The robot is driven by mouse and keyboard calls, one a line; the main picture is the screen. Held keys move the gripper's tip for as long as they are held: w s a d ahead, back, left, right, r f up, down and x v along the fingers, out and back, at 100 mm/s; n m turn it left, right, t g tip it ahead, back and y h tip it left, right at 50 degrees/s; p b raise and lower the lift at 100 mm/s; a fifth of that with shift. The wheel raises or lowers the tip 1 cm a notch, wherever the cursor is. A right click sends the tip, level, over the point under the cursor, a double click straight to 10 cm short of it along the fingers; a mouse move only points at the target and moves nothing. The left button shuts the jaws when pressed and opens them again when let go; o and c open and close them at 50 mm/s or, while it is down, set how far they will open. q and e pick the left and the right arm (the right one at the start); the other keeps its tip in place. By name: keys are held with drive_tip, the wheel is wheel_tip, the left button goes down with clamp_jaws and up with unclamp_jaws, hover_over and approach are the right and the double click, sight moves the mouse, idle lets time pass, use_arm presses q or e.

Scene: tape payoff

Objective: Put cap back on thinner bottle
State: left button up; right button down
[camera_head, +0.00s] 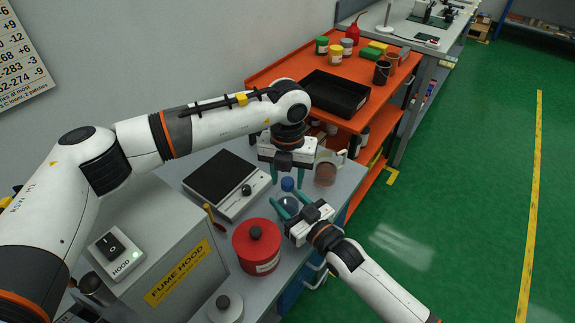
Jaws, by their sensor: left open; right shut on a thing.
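The thinner bottle (289,206) is a small dark blue-tinted bottle on the grey bench near its right edge. My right gripper (282,207) comes from the lower right and is shut on it. A blue cap (287,184) shows just above the bottle in the picture. I cannot tell whether it rests on the neck or stands apart behind it. My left gripper (286,178) is open and points down, with its teal fingers to either side of and above the cap. The bottle's lower part is partly hidden by my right gripper's fingers.
A red can (257,258) with a black knob stands close in front of the bottle. A jug with brownish content (326,174) is to the right and a black-topped device (222,178) to the left. The fume hood (178,275) and orange cart (285,66) flank the bench.

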use_arm(q)
drive_tip(key=shift+f, duration=0.15)
clamp_jaws()
drive_tip(key=m, duration=0.8)
drive_tip(key=shift+o, duration=0.5)
unclamp_jaws()
drive_tip(key=shift+r, duration=2.3)
